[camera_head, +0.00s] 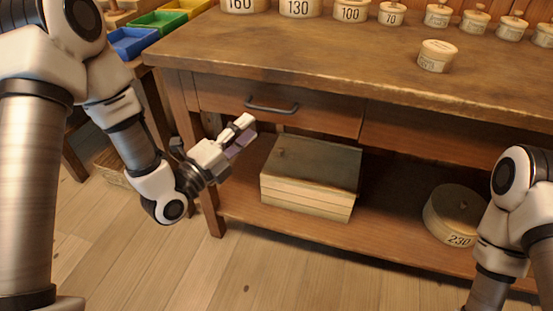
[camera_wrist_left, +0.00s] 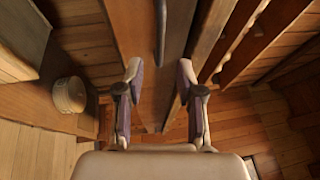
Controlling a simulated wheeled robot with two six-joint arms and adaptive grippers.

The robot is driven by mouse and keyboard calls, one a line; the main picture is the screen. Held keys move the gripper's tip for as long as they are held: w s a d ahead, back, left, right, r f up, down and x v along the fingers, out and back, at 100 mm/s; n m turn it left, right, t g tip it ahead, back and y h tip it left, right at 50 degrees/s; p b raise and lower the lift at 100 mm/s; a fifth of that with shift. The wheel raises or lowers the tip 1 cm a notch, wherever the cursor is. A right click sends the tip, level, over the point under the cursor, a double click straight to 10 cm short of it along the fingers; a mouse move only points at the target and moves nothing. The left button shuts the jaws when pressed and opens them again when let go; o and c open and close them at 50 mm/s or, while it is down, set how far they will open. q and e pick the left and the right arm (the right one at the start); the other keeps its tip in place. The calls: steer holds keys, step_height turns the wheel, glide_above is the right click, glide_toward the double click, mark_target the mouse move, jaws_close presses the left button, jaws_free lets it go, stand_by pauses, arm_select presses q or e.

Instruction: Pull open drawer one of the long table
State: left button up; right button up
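The long table (camera_head: 330,58) has a wooden drawer (camera_head: 220,97) under the left part of its top, with a dark bar handle (camera_head: 271,106). The drawer front looks flush with the frame, so it appears shut. My left gripper (camera_head: 245,133) is just below and left of the handle in the head view, apart from it. In the left wrist view my left gripper (camera_wrist_left: 160,76) has its two fingers spread with nothing between them. The handle (camera_wrist_left: 160,30) lies ahead, lined up with the gap between the fingertips. My right gripper is outside both views.
On the lower shelf stand a lidded wooden box (camera_head: 308,185) and a round tin marked 230 (camera_head: 457,213). Several numbered round tins stand on the tabletop, one small tin (camera_head: 436,56) nearer the front. Blue (camera_head: 130,42) and green (camera_head: 158,23) bins are at upper left. The floor in front is clear.

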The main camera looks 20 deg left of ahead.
mark_target(268, 109)
arm_select(q)
steer(key=x, duration=0.8)
steer(key=shift+a, duration=0.1)
jaws_close()
